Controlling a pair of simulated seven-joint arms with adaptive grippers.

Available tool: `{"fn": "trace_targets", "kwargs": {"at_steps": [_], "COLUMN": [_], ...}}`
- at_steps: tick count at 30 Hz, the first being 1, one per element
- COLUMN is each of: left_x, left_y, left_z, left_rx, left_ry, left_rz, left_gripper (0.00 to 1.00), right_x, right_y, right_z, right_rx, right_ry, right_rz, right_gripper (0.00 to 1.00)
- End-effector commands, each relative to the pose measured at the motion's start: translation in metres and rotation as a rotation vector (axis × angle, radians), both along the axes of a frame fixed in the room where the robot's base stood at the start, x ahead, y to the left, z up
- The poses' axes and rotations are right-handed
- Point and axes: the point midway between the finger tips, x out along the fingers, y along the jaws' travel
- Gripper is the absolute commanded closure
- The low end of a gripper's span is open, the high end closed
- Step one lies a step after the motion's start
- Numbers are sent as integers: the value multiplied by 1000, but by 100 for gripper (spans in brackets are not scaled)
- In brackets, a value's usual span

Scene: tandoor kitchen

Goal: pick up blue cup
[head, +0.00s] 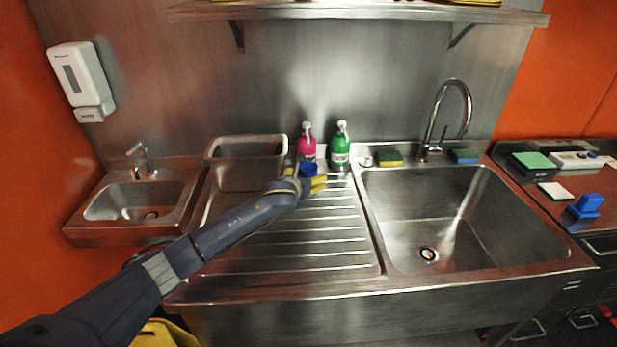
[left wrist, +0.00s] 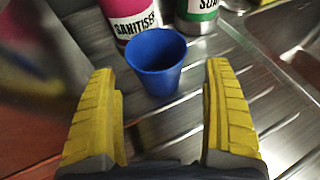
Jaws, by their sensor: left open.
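The blue cup (head: 308,169) stands upright on the ribbed steel drainboard (head: 330,235), in front of the two bottles. In the left wrist view the cup (left wrist: 156,62) is just beyond my fingertips, centred between them, with its open top showing. My left gripper (head: 305,185) is open and empty, with its yellow fingers apart on either side of the line to the cup. It also shows large in the left wrist view (left wrist: 165,85). In the head view the gripper hides the lower part of the cup. My right gripper is in neither view.
A pink sanitiser bottle (head: 306,145) and a green soap bottle (head: 340,150) stand close behind the cup. A steel tub (head: 247,147) is to its left. The large sink basin (head: 460,215) with a tall tap (head: 436,118) lies right. The drainboard's front is clear.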

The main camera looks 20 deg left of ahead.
Motion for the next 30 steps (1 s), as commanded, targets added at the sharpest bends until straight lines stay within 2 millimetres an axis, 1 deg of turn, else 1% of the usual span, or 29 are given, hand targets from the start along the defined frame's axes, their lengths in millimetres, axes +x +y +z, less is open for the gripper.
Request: {"fn": "trace_targets", "kwargs": {"at_steps": [3, 9, 14, 22, 30], "left_x": [12, 27, 32, 32, 32], "left_y": [0, -1, 0, -1, -1], "left_z": [-7, -13, -15, -15, -15], "left_rx": [0, 0, 0, 0, 0], "left_ry": [2, 1, 0, 0, 1], "left_rz": [1, 0, 0, 0, 0], "left_gripper": [16, 16, 16, 17, 48], "right_x": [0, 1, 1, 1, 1], "right_y": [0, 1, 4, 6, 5], "right_z": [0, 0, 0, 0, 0], "right_rx": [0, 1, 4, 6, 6], "right_ry": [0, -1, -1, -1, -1], "right_rz": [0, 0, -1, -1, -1], "right_gripper": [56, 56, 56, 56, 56]}}
